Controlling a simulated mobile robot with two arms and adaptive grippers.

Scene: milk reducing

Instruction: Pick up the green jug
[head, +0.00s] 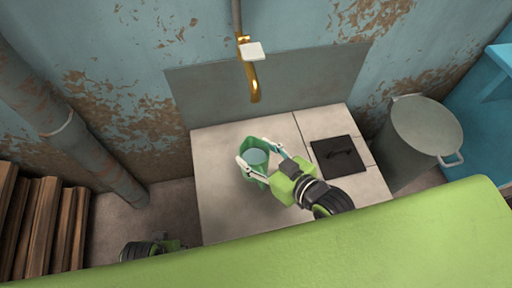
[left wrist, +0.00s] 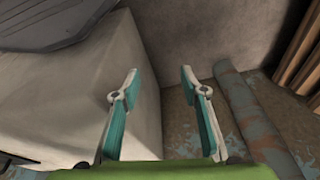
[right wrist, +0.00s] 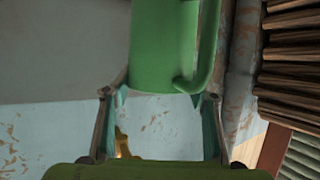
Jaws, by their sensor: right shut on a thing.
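The green jug (head: 258,169) is upright over the pale counter (head: 222,205), below the brass tap (head: 254,85). I cannot tell whether its base touches the counter. Something pale fills its inside. My right gripper (head: 254,154) is shut on the jug, one finger on each side. In the right wrist view the jug (right wrist: 163,45) and its handle show beyond the fingers (right wrist: 160,105).
A dark square hatch (head: 335,157) lies right of the jug. A grey lidded bin (head: 410,155) stands at the right. Wooden planks (head: 35,225) and a rusty pipe (head: 75,115) are at the left. Bare floor lies left of the counter.

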